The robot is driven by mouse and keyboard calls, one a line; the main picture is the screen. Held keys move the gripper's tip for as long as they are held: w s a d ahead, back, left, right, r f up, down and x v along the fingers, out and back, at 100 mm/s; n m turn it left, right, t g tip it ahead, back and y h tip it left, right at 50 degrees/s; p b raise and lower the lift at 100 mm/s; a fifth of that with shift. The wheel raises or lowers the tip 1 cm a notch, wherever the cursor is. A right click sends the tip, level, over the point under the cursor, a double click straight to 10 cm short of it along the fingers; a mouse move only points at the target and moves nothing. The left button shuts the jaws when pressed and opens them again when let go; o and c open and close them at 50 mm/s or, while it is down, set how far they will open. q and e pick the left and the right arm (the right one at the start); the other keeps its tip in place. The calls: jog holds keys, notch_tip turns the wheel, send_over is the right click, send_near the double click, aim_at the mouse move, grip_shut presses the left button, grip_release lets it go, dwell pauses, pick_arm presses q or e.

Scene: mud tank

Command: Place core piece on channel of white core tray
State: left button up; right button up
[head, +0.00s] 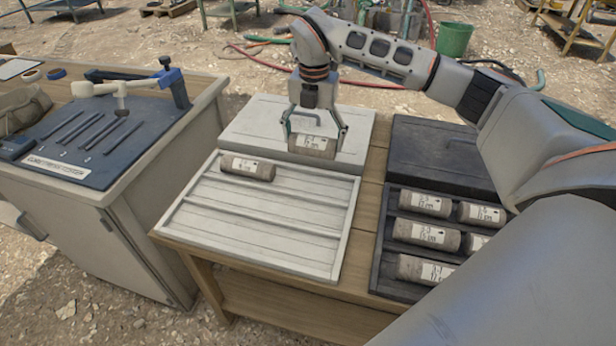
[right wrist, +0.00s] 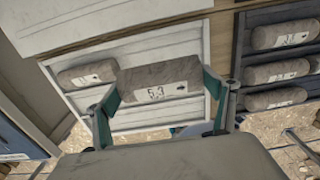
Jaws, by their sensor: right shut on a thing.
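My right gripper (head: 316,140) is shut on a grey-brown core piece (head: 310,146) with a white label. It holds the piece above the far edge of the white core tray (head: 345,215), near the tray's lid. In the right wrist view the held core piece (right wrist: 160,76) lies crosswise between the two fingers, its label reading about 5.3 with an arrow. Another labelled core piece (head: 247,168) lies in the far channel of the white tray, at its left end. The tray's other channels look empty. My left gripper is not in view.
A black tray (head: 378,265) with several labelled core pieces stands to the right on the same wooden table (head: 265,288). A cabinet (head: 85,225) at the left carries a dark mat with tools and a blue clamp-like device. A green bucket (head: 454,39) stands behind.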

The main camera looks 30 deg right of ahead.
notch_tip(320, 180, down, 8)
jog(key=shift+f+b, duration=0.1)
jog(key=shift+b, duration=0.5)
notch_tip(320, 180, down, 3)
jog(key=shift+f+b, duration=0.2)
jog(key=shift+b, duration=0.15)
jog(key=shift+w+f, duration=0.1)
jog(key=shift+f, duration=0.25)
jog(key=shift+r, duration=0.1)
jog(key=o, duration=1.7)
jog(key=shift+f, duration=0.2)
